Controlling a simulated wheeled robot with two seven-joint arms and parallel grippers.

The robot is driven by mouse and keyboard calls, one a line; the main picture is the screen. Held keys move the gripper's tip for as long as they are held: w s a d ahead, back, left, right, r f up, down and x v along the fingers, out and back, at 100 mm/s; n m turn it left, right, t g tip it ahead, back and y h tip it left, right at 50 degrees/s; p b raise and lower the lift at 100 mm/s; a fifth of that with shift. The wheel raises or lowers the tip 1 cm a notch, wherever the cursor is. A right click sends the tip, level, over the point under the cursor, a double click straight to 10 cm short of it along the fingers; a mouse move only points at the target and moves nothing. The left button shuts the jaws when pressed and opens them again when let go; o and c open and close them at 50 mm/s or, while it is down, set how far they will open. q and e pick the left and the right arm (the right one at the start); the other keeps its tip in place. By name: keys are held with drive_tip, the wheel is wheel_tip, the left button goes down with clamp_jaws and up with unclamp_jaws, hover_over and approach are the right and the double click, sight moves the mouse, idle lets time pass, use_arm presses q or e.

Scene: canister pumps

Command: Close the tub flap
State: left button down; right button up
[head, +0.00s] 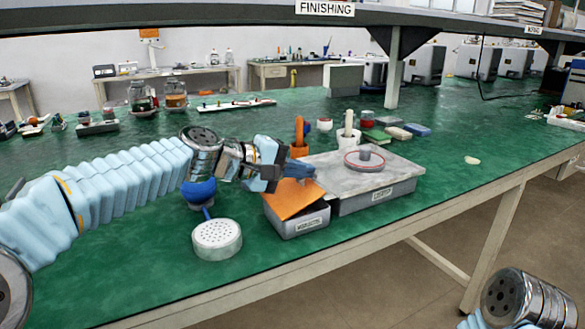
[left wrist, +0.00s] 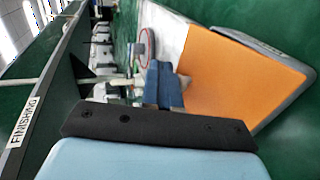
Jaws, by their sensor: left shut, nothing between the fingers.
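The tub (head: 312,222) is a grey box with a label on its front, near the front edge of the green table. Its orange flap (head: 290,201) lies over much of its top, and a strip of grey shows along the front and right. The flap looks slightly tilted, but I cannot tell how far it stands from the rim. In the left wrist view the flap (left wrist: 225,80) is a broad orange panel at right. My left gripper (head: 303,169) is shut and empty above the flap's far edge; its blue fingers (left wrist: 165,85) show beside the flap. Touching is unclear.
A grey slab-topped box (head: 375,195) with a red-ringed disc (head: 370,159) adjoins the tub at right. An orange holder (head: 299,140) and a white pot (head: 347,136) stand behind. A white perforated round head (head: 217,238) sits at front left. A shelf beam crosses above.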

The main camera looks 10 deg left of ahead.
use_arm(q)
drive_tip(key=shift+w+d+f+b, duration=0.35)
drive_tip(key=shift+d+f, duration=0.1)
drive_tip(key=shift+f, duration=0.3)
idle(2.0)
